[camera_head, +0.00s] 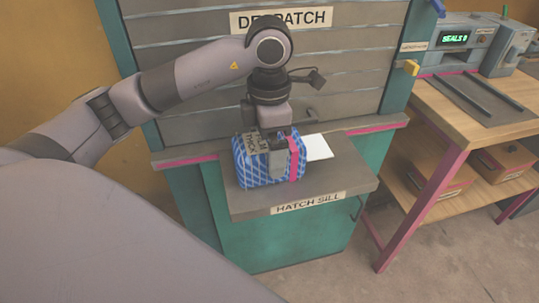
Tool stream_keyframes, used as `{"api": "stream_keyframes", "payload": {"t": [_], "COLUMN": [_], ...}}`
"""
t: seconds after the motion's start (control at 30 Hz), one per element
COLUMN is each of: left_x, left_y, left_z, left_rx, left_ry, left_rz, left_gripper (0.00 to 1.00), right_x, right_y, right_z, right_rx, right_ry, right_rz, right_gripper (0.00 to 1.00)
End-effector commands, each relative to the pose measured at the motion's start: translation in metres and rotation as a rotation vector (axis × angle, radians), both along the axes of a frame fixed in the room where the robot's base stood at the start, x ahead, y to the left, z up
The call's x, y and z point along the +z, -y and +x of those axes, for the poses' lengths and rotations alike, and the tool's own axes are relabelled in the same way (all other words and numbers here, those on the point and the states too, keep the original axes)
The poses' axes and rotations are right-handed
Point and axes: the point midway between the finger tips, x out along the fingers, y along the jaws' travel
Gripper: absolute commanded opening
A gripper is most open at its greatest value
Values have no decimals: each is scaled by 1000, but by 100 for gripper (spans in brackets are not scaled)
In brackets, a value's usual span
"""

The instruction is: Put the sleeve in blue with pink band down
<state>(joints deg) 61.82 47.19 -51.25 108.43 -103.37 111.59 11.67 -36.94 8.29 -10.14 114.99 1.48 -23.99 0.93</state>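The sleeve (250,172) is a blue patterned package with a pink band near its right end and dark lettering on a tan label on top. It sits at the hatch sill (350,184), on it or very close above it; I cannot tell which. My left gripper (278,155) points down over the sleeve, with one finger against its front face beside the pink band. The other finger is hidden behind the sleeve. The gripper looks shut on it. My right gripper is not in view.
A white card (317,147) lies on the sill just right of the sleeve. A closed slatted shutter under a DESPATCH sign (281,19) rises behind. The sill's right part is clear. At right, a wooden bench (477,125) carries a sealing machine (462,42), with brown boxes (502,160) below.

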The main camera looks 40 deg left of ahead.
Motion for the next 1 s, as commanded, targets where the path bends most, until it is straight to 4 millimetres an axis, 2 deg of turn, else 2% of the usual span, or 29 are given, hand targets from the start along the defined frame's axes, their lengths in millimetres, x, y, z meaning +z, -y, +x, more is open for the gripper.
{"api": "stream_keyframes", "payload": {"t": [0.13, 0.17, 0.3, 0.37, 0.73, 0.87, 1.0], "left_x": [0, 0, 0, 1, 8, 25, 51], "left_y": [0, 0, 0, 0, 0, 0, 0], "left_z": [0, 0, 0, 0, 1, 1, 1], "left_rx": [0, 0, 0, 0, 0, -1, 1], "left_ry": [1, 1, 0, 1, 3, 5, 8], "left_rz": [1, 1, 0, 0, 0, -2, 1], "left_gripper": [100, 97, 51, 43, 43, 43, 43], "right_x": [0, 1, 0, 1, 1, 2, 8], "right_y": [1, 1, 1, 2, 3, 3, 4], "right_z": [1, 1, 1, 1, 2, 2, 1], "right_rx": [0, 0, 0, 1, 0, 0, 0], "right_ry": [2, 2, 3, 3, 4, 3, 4], "right_rz": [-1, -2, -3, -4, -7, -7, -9], "right_gripper": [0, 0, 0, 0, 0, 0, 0]}}
